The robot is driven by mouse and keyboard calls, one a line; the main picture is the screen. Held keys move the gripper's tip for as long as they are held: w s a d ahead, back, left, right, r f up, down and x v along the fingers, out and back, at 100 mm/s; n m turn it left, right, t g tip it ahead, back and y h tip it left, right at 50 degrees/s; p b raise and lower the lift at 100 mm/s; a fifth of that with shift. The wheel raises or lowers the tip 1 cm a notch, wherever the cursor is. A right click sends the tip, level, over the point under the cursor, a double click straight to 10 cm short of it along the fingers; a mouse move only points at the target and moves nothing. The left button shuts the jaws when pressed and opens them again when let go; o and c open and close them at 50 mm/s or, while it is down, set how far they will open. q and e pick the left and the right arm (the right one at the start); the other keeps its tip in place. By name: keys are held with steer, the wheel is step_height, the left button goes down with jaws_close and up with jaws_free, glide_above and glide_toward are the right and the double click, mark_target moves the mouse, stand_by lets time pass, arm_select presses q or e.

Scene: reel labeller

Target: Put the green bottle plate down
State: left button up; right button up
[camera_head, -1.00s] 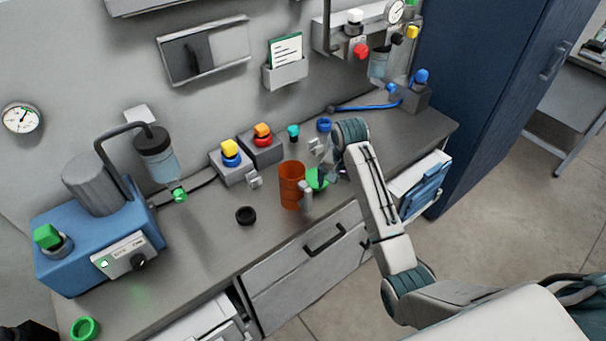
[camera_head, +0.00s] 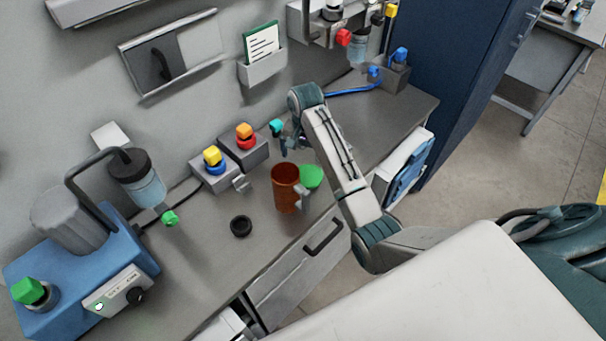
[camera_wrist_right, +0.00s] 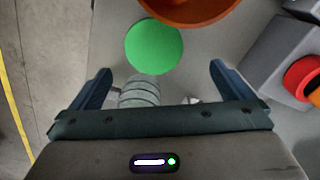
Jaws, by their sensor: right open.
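In the right wrist view the plate (camera_wrist_right: 154,47) lies just beyond my fingertips, clear of both fingers. My arm partly covers the area right of the plate. My left gripper is out of view.
A small grey ribbed cylinder (camera_wrist_right: 139,92) shows between the fingers in the wrist view. A black ring (camera_head: 241,226) lies left of the cup. Button boxes (camera_head: 243,151) stand behind it. The blue machine (camera_head: 75,268) fills the left end; counter between is mostly clear.

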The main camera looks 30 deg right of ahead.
mark_target(308, 174)
steer(key=shift+s+f+p, duration=0.2)
steer(key=shift+f+p, duration=0.2)
steer(key=shift+f, duration=0.25)
steer(key=shift+s+d+f, duration=0.2)
steer(key=shift+f, duration=0.4)
steer(key=shift+f+p, duration=0.25)
steer(key=shift+p, duration=0.2)
steer(key=f+p, duration=0.1)
steer(key=f, duration=0.1)
steer(key=f+p, duration=0.1)
steer(key=shift+w+d+f, duration=0.15)
steer(key=shift+w+f, duration=0.05)
steer(key=shift+f, duration=0.15)
steer(key=shift+s+d+f, duration=0.1)
steer(key=shift+f, duration=0.55)
steer(key=c, duration=0.9)
steer(key=shift+c, duration=0.3)
steer(key=shift+r, duration=0.1)
